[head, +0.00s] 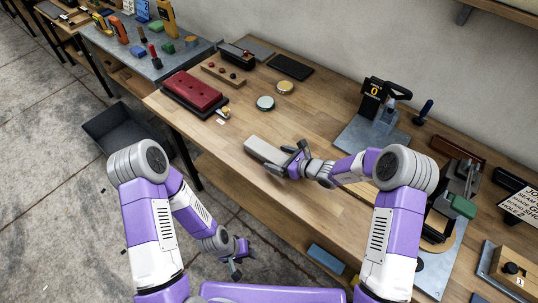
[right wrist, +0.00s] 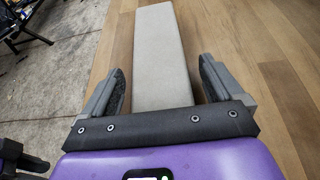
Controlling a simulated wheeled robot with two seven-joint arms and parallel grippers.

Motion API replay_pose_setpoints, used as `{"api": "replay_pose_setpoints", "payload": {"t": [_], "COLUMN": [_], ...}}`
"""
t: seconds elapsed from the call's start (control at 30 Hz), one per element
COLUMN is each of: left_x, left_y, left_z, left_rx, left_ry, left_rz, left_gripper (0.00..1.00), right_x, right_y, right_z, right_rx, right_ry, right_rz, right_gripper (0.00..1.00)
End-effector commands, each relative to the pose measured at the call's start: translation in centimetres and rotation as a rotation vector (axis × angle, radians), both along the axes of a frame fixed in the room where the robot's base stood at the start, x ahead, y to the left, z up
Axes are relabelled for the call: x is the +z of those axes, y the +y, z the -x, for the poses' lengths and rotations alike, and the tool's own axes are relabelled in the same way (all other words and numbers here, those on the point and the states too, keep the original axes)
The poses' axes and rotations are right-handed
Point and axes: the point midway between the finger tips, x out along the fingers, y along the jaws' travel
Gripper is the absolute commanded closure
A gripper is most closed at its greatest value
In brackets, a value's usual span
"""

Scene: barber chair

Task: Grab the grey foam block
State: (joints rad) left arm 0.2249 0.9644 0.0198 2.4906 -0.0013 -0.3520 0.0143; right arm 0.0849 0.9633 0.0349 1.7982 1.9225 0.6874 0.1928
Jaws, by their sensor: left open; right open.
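The grey foam block (head: 264,150) lies on the wooden workbench near its front edge in the head view. In the right wrist view the block (right wrist: 157,55) is a long light-grey bar running away from me. My right gripper (head: 294,157) is open, with one finger on each side of the block's near end; the right wrist view shows its fingers (right wrist: 160,85) with gaps to the block. My left gripper (head: 238,264) hangs low in front of the bench, open and empty. The block's nearest end is hidden by my right gripper.
The wooden bench (head: 225,137) is clear around the block. A grey machine stand (head: 372,138) stands to the right. A dark bin (head: 122,128) is on the floor.

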Motion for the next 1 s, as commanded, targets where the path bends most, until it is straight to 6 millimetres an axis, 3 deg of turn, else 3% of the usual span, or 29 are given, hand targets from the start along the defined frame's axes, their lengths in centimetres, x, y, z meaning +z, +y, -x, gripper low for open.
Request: {"api": "replay_pose_setpoints", "payload": {"t": [0.07, 0.43, 0.73, 1.0], "left_x": [0.0, 0.0, 0.1, 0.9], "left_y": [0.0, 0.0, 0.0, 0.0], "left_z": [0.0, 0.0, 0.0, 0.0], "left_rx": [0.0, 0.0, 0.0, 0.0], "left_ry": [0.0, 0.0, 0.0, 0.0], "left_rz": [0.0, 0.0, 0.0, 0.0], "left_gripper": [0.52, 0.52, 0.52, 0.52], "right_x": [0.0, 0.0, 0.6, 5.7], "right_y": [0.0, -0.1, -0.1, -0.1], "right_z": [0.0, 0.0, 0.0, 0.0], "right_rx": [0.0, 0.0, 0.001, 0.001], "right_ry": [0.0, 0.0, -0.002, -0.006], "right_rz": [0.0, 0.0, 0.0, -0.001], "right_gripper": [0.06, 0.62, 0.62, 0.62]}}
